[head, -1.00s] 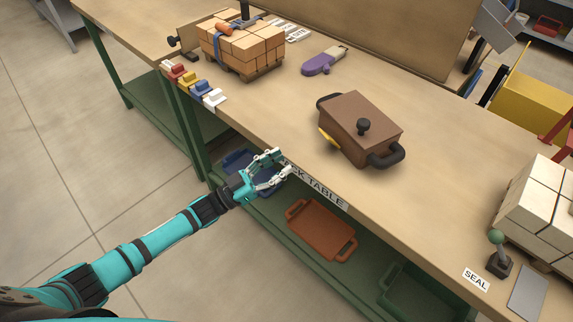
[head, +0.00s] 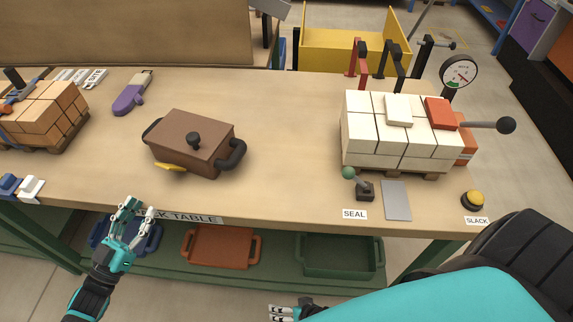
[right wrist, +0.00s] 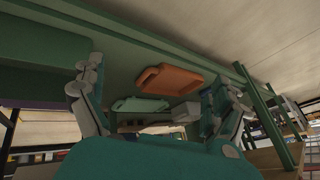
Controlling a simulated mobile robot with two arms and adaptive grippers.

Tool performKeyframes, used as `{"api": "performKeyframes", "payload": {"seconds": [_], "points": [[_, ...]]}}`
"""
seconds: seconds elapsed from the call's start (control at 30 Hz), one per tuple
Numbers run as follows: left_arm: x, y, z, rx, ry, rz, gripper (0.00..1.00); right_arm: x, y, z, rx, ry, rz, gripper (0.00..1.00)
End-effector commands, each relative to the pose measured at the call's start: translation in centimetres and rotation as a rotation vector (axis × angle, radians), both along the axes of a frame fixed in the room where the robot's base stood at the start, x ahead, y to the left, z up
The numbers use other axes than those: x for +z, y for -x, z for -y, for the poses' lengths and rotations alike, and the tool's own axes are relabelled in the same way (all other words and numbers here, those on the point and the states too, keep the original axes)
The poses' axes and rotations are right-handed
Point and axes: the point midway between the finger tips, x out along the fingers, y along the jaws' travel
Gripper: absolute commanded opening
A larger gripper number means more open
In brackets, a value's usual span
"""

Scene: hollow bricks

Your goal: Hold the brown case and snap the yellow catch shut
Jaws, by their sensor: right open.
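The brown case (head: 190,138) sits closed on the table, with a black knob on its lid and black handles at its ends. The yellow catch (head: 171,168) shows low on its near side; I cannot tell how far it stands out. My left gripper (head: 134,204) is open and empty in front of the table's near edge, apart from the case. My right gripper (head: 284,311) shows only partly at the bottom of the head view. In the right wrist view its fingers (right wrist: 155,80) are spread wide with nothing between them.
Pale bricks (head: 402,130) are stacked on a pallet at right, near a green-knobbed lever (head: 350,174) and a yellow button (head: 472,199). Orange bricks (head: 45,115) and a purple tool (head: 131,98) lie left. Trays, one orange (head: 221,247), sit under the table.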

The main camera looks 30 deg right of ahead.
Motion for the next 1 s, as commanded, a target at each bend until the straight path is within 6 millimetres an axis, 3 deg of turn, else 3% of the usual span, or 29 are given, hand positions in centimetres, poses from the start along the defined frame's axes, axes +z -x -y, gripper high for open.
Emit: {"api": "performKeyframes", "payload": {"seconds": [0.03, 0.1, 0.3, 0.5, 0.63, 0.7, 0.8, 1.0], "points": [[0.0, 0.0, 0.0, 0.0, 0.0, 0.0, 0.38, 2.0, -2.2, -1.5, -0.045, -0.064, 0.045, 1.0], [0.0, 0.0, 0.0, 0.0, 0.0, 0.0, 0.38, 4.8, -4.8, -3.3, -0.11, -0.158, 0.095, 1.0], [0.0, 0.0, 0.0, 0.0, 0.0, 0.0, 0.38, 13.8, -10.7, -8.5, -0.27, -0.467, 0.204, 1.0], [0.0, 0.0, 0.0, 0.0, 0.0, 0.0, 0.38, 24.3, -14.2, -13.1, -0.388, -0.817, 0.257, 1.0], [0.0, 0.0, 0.0, 0.0, 0.0, 0.0, 0.38, 31.3, -15.3, -15.3, -0.44, -1.05, 0.256, 1.0], [0.0, 0.0, 0.0, 0.0, 0.0, 0.0, 0.38, 34.8, -15.8, -15.4, -0.46, -1.149, 0.245, 1.0], [0.0, 0.0, 0.0, 0.0, 0.0, 0.0, 0.38, 38.7, -16.6, -13.6, -0.488, -1.213, 0.221, 1.0], [0.0, 0.0, 0.0, 0.0, 0.0, 0.0, 0.38, 45.3, -16.9, -10.6, -0.507, -1.282, 0.168, 1.0]]}}
